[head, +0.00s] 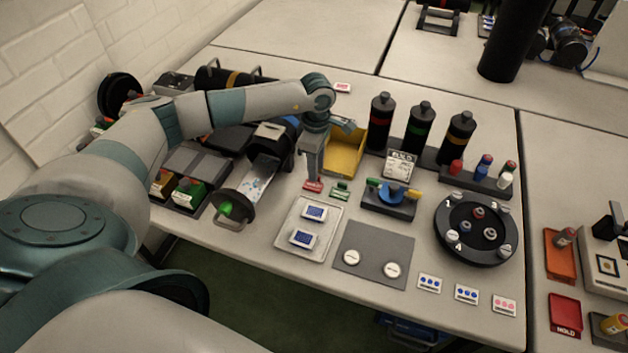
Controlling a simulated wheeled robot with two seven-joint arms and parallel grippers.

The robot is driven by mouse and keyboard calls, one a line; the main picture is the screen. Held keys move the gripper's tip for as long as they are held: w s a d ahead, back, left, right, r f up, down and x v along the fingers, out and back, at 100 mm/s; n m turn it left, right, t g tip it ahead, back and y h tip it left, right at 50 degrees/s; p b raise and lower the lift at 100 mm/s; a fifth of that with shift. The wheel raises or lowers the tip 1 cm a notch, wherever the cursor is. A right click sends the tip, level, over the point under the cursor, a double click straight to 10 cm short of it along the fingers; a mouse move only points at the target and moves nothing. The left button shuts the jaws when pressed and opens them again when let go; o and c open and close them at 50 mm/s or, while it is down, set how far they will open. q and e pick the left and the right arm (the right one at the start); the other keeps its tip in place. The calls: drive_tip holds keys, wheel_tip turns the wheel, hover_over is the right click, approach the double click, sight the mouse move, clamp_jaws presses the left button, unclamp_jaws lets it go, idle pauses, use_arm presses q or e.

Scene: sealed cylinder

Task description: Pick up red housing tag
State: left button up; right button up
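A small red tag (313,186) lies on the table in the head view, just left of a similar green tag (340,191). My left gripper (312,178) reaches down from above, with its fingertips right at the red tag and covering its far part. The fingers are seen nearly edge-on, so I cannot tell whether they are open or shut, or whether they touch the tag. My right gripper is not in view.
A yellow bin (345,152) stands close behind the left gripper. A dark open cylinder (266,168) is to its left, and a blue fixture (394,194) to its right. A white tray (306,250) with two blue-faced items lies in front. Black bottles (420,128) stand behind right.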

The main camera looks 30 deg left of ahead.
use_arm(q)
drive_tip(key=shift+f, duration=1.15)
clamp_jaws()
